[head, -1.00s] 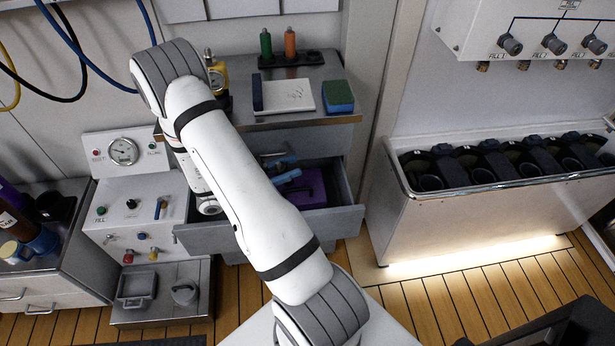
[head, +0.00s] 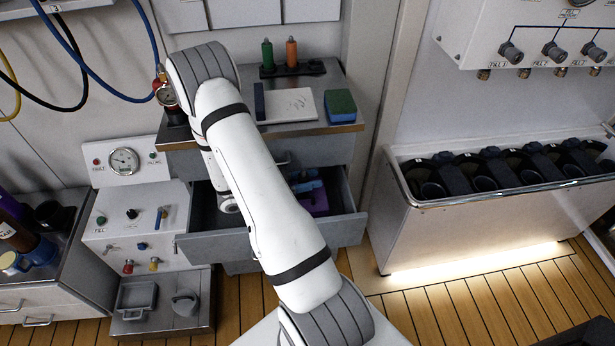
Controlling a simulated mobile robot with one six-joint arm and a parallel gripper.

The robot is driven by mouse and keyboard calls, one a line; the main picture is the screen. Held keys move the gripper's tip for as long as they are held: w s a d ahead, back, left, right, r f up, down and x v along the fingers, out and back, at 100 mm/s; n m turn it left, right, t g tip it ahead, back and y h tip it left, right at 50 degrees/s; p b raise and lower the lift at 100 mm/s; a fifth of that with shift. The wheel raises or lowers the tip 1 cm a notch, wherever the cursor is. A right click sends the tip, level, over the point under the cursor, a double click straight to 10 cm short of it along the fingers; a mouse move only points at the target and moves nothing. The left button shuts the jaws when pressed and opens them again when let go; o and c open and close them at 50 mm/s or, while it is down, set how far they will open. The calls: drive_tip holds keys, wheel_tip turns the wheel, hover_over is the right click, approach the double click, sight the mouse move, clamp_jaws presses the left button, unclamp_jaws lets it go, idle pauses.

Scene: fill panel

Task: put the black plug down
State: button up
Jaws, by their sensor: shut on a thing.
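My white arm crosses the middle of the head view, and its wrist end points down behind the upper link, over the open drawer (head: 345,228). My gripper is hidden behind the arm, so its jaws and anything in them do not show. I cannot make out the black plug in this view.
The drawer holds a purple item (head: 318,205) and blue items. On the worktop are a white board (head: 291,105), a green-blue sponge (head: 340,106) and a red gauge (head: 165,93). Lower left is a control panel (head: 133,225) with a small grey tray (head: 136,297). A trough (head: 455,235) stands right.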

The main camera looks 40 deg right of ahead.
drive_tip(key=shift+f, duration=0.3)
drive_tip(key=o, duration=1)
drive_tip(key=shift+w, duration=0.1)
drive_tip(key=shift+r, duration=0.3)
drive_tip(key=v, duration=1.2)
